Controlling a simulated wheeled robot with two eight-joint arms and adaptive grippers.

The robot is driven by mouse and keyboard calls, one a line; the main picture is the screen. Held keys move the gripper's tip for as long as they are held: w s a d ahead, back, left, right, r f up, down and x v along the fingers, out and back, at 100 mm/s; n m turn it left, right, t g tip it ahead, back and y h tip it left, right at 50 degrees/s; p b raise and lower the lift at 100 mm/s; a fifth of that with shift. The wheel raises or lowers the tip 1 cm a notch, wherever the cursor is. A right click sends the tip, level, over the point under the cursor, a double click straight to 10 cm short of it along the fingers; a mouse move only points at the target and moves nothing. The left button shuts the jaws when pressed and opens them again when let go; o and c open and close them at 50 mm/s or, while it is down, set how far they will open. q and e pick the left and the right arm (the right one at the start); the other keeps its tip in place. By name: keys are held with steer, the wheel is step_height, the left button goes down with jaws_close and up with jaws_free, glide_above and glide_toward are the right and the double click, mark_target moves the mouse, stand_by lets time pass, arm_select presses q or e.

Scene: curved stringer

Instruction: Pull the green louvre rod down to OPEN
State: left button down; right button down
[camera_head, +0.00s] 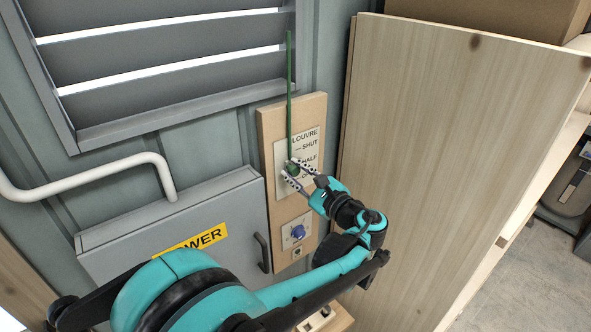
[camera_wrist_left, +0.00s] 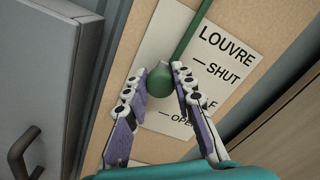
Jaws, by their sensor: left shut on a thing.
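The green louvre rod (camera_head: 289,95) hangs upright in front of a wooden board and ends in a round green knob (camera_wrist_left: 160,82). A white label plate (camera_head: 305,148) behind it reads LOUVRE, with SHUT at the top, HALF below and OPEN lowest. My left gripper (camera_head: 292,172) is at the knob, near the HALF mark in the head view. In the left wrist view its two fingers (camera_wrist_left: 157,90) stand on either side of the knob, shut on it. The fingers partly cover the HALF and OPEN lines. My right gripper is not in view.
The grey louvre (camera_head: 170,60) is above left, with bright gaps between its slats. A grey POWER box (camera_head: 225,215) with a handle and a white pipe (camera_head: 90,180) are left. A blue knob (camera_head: 298,232) sits lower on the board. A tall wooden panel (camera_head: 450,150) closes off the right.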

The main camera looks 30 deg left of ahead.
arm_select(q)
step_height(320, 180, down, 7)
steer(key=b, duration=0.4)
steer(key=shift+s, duration=0.1)
steer(key=c, duration=1.2)
jaws_free()
steer(key=shift+d, duration=0.1)
steer(key=v, duration=1.1)
steer(key=shift+s+d, duration=0.1)
steer(key=shift+d, duration=0.3)
